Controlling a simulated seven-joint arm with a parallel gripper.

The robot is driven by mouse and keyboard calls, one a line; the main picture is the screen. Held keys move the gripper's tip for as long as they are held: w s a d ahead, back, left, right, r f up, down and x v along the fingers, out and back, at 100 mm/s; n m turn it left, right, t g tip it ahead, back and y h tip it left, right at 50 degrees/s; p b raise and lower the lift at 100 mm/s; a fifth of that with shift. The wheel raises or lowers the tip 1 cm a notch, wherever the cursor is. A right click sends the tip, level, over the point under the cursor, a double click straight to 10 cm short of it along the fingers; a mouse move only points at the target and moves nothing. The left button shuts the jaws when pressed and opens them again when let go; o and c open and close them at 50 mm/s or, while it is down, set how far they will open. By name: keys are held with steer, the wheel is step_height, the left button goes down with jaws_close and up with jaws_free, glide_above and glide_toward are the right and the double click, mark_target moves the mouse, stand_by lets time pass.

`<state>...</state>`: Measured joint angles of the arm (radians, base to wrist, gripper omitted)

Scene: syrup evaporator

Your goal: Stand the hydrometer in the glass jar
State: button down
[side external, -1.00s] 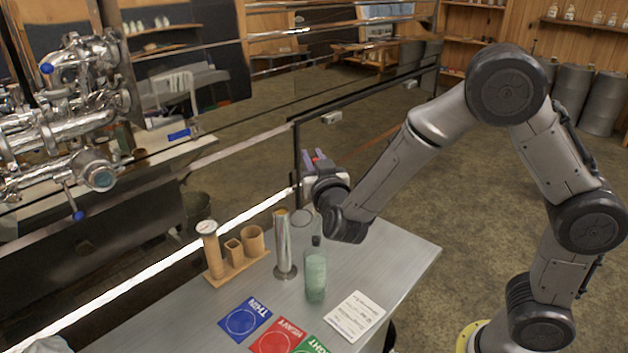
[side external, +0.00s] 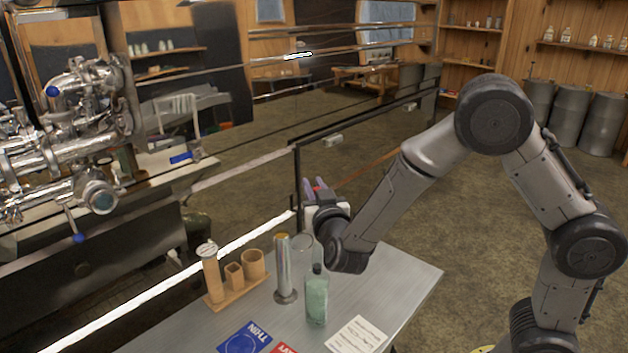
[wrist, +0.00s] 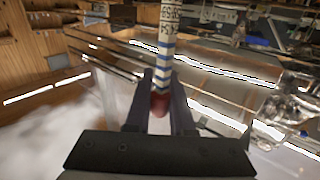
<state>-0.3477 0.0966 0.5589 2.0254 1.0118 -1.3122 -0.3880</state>
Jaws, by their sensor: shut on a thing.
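My gripper (side external: 315,187) is raised beyond the table's far edge, its fingers pointing up and away. It is shut on the hydrometer, whose red bulb (wrist: 160,103) lies between the fingertips in the wrist view. The hydrometer's scale (wrist: 169,40), pale with dark marks and blue bands, extends past the fingertips out of the top of that view. In the side view only a red spot shows between the fingers. A clear glass outline (side external: 302,243), which seems to be the glass jar, stands behind a metal cylinder, partly hidden and below my gripper; its base is unclear.
The metal cylinder (side external: 284,268) and a green bottle (side external: 316,298) stand in front of the glass. A wooden rack (side external: 237,285) with a dial gauge and cups is at left. Coloured cards and a white sheet (side external: 357,334) lie near the front. The table's right side is clear.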

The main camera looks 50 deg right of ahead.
mark_target(318, 256)
steer(key=shift+f, duration=7.7)
steer(key=c, duration=0.7)
jaws_free()
steer(key=o, duration=0.7)
steer(key=shift+v, duration=3.75)
